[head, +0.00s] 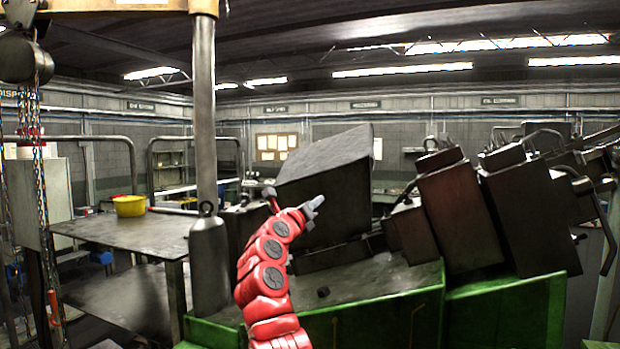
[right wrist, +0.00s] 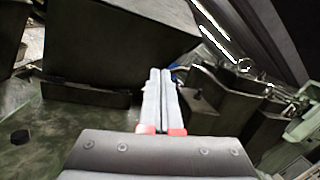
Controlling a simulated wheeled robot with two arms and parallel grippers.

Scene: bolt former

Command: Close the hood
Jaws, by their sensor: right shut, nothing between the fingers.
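The hood (head: 325,160) looks like a dark grey box-shaped cover with a lighter slanted top. It stands tilted above the green machine in the middle of the head view. Its dark side (right wrist: 125,35) fills the upper left of the right wrist view. My right gripper (head: 313,205) is shut and empty, its tip overlapping the hood's lower front in the head view. In the right wrist view its two fingers (right wrist: 160,95) lie together beside the hood's lower right corner. I cannot tell whether they touch it. I do not see my left gripper.
The green machine bed (head: 375,290) lies below the hood, with a small dark knob (head: 323,292) on it. Large brown blocks (head: 460,215) stand close on the right.

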